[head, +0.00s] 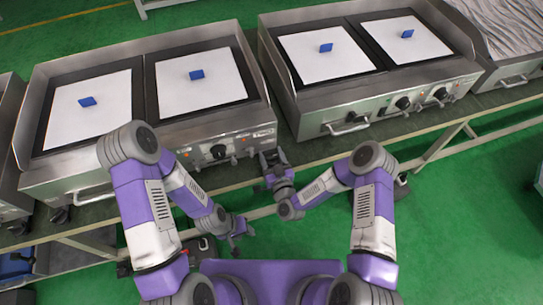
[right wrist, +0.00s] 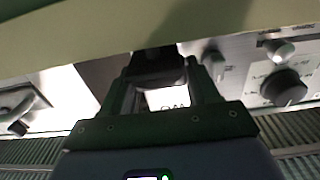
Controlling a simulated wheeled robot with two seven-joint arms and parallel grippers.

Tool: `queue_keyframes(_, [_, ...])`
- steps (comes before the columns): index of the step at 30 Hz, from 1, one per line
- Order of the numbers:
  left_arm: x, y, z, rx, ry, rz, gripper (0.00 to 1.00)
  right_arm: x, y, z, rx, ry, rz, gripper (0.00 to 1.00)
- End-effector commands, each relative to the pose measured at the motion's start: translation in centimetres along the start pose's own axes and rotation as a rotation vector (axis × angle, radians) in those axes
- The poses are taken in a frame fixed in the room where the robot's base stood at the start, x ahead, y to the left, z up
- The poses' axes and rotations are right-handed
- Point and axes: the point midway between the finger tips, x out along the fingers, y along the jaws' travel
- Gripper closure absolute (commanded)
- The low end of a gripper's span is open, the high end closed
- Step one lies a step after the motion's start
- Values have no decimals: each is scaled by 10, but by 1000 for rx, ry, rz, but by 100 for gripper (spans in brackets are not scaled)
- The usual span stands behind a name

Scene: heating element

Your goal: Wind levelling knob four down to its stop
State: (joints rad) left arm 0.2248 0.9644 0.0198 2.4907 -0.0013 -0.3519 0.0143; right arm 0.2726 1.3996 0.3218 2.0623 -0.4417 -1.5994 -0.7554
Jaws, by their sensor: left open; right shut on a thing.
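My right gripper (head: 270,158) is at the front right corner of the left griddle (head: 215,135), low beside the gap between the two griddles. In the right wrist view it (right wrist: 160,90) is shut on a dark levelling knob (right wrist: 156,66), which shows between its fingers. The fingers hide most of the knob, and its height above the stop cannot be seen. No number shows on it. In the head view the gripper covers the knob. My left gripper (head: 238,232) is open and empty, lower and to the left, over the green floor in front of the bench.
A second griddle (head: 395,95) stands to the right on the same bench. White sheets (head: 200,85) with blue blocks (head: 196,75) lie on the plates. A black control knob (head: 219,152) is near my right gripper. Other dark feet (head: 61,214) show at the left.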

Motion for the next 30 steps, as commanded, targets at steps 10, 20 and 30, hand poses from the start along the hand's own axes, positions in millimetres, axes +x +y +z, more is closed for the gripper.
queue_keyframes(10, [0,0,0,0,0,0,57,0,0,0,0,-1,1,19])
queue_keyframes(20, [-7,3,0,0,0,0,57,-22,0,0,1,-6,0,19])
queue_keyframes(30, [-17,6,1,0,0,0,57,-71,-1,0,1,-3,0,19])
